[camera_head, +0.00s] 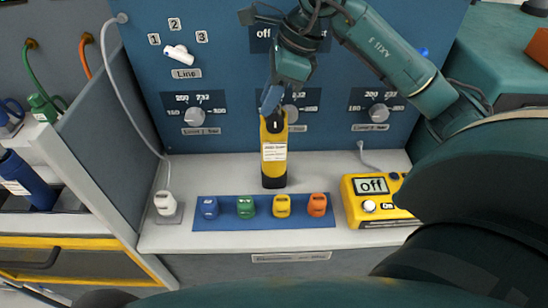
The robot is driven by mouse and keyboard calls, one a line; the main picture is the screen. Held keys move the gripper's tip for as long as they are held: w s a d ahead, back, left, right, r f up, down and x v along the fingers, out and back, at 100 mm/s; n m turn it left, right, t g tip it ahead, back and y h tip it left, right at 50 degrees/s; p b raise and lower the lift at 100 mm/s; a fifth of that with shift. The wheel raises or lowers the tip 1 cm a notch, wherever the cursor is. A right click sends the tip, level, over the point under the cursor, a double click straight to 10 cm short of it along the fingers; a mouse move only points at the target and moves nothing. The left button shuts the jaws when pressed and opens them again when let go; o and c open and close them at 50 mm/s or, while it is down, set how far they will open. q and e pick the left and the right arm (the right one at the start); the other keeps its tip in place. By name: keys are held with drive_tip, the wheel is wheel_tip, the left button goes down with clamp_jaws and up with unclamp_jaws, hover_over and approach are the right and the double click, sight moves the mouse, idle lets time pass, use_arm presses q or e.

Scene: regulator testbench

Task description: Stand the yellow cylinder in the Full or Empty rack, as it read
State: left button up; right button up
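The yellow cylinder (273,166) stands upright in the middle of the bench, with a black base, a white label and a dark top. My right gripper (270,100) comes down from above and its finger overlaps the cylinder's top. I cannot tell whether it is shut on the cylinder or just beside it. My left gripper is not in view. No rack marked Full or Empty can be read here.
A blue mat (228,221) with blue, green, yellow and orange fittings lies in front of the cylinder. A white connector (165,204) on a hose stands at left. A grey partition (95,135) separates the left-hand shelf, which holds a blue cylinder (24,178). The dial panel (225,125) rises behind.

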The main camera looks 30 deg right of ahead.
clamp_jaws()
drive_tip(key=shift+r, duration=0.15)
idle(0.9)
